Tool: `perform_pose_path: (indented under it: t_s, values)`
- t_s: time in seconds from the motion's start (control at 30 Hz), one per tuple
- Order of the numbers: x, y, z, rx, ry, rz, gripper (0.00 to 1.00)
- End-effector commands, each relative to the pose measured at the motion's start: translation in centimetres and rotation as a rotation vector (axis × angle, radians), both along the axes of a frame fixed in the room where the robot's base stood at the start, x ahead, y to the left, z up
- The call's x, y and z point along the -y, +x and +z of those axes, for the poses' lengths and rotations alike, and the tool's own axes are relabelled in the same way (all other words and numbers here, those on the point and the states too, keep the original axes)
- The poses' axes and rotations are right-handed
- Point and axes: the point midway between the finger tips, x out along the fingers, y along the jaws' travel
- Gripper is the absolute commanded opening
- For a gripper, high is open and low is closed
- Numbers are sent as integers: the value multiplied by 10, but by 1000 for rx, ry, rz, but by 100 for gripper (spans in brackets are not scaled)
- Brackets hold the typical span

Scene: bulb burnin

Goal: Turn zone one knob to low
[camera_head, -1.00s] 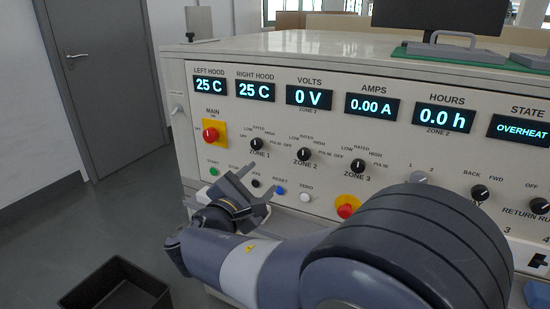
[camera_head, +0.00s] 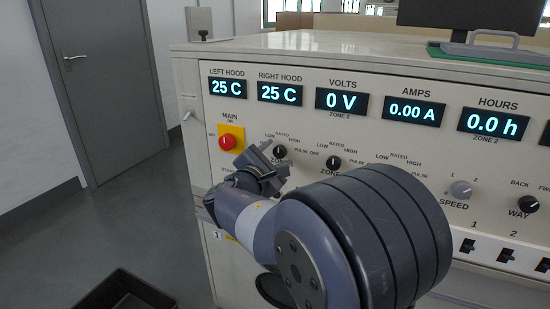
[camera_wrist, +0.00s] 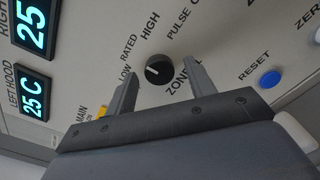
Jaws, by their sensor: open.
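The zone one knob (camera_head: 280,152) is a small black knob with a white pointer line, on the panel below the right hood display. In the wrist view the knob (camera_wrist: 158,68) sits between and just beyond the two open fingers of my gripper (camera_wrist: 158,80). Its line points toward the LOW and RATED side of the printed scale. No contact with the fingers shows. In the head view my gripper (camera_head: 264,165) is in front of the panel at the knob and partly covers its label.
The red main knob (camera_head: 228,141) on its yellow plate is just left of my gripper. The zone two knob (camera_head: 333,162) is to the right. A blue reset button (camera_wrist: 270,79) lies beyond the right finger. A black bin (camera_head: 125,292) stands on the floor.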

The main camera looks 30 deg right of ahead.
Motion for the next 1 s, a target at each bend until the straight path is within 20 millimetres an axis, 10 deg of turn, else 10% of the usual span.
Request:
perform_pose_path:
  t_s: [0.2,0.73,1.0]
  values:
    - [0,0,0,0,0,0,52]
    - [0,0,0,-1,-1,0,9]
    - [0,0,1,-23,-17,-1,7]
